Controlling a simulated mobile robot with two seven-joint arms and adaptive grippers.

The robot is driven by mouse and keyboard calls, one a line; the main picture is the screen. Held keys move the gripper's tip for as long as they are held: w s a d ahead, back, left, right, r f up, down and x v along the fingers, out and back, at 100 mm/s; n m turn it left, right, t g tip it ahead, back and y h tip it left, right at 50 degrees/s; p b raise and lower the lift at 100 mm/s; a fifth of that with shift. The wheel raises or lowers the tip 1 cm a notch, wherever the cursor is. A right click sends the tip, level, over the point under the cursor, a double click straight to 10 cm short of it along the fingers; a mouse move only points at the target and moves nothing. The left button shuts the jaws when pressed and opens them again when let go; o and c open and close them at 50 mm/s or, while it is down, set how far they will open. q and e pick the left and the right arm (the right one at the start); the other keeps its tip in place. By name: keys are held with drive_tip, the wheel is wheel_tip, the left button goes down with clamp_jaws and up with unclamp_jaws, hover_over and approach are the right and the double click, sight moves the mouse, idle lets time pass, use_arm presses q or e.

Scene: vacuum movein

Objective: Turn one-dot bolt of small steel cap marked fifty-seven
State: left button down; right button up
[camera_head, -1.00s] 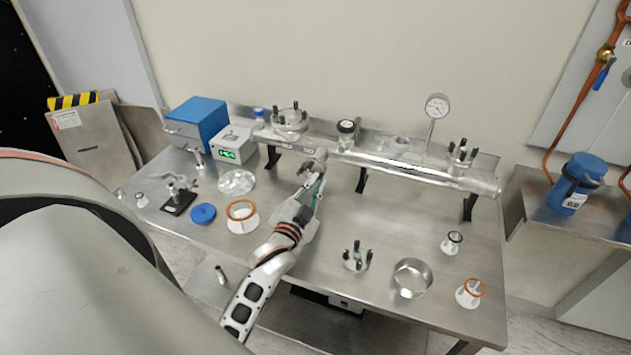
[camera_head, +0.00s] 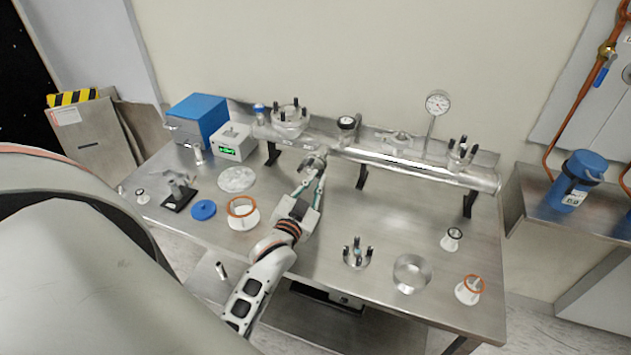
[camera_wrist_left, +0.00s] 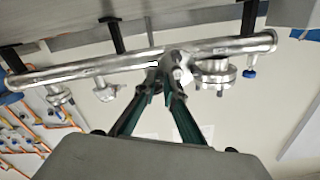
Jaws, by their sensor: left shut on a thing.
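My left gripper (camera_head: 314,175) reaches up to a small steel fitting (camera_head: 313,161) on the front of the long steel tube (camera_head: 400,168). The fingers are shut on a small part of this fitting. In the left wrist view the fingers (camera_wrist_left: 163,84) converge on the fitting (camera_wrist_left: 177,62), just against the tube (camera_wrist_left: 110,66); the gripped part is mostly hidden. I cannot read any fifty-seven marking or dots on the bolts. A large bolted flange (camera_head: 289,121) is on the tube's left part, and a smaller one (camera_head: 461,154) is near its right end. My right gripper is not in view.
A loose bolted flange (camera_head: 357,255), a steel ring (camera_head: 411,274) and cones with orange rims (camera_head: 469,289) (camera_head: 243,212) stand on the steel table. A dial gauge (camera_head: 438,103) rises behind the tube. A blue box (camera_head: 198,118) stands at the left back.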

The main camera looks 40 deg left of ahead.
use_arm(q)
drive_tip(key=c, duration=2.4)
unclamp_jaws()
drive_tip(key=shift+w, duration=0.1)
drive_tip(key=v, duration=0.8)
drive_tip(key=shift+f, duration=0.1)
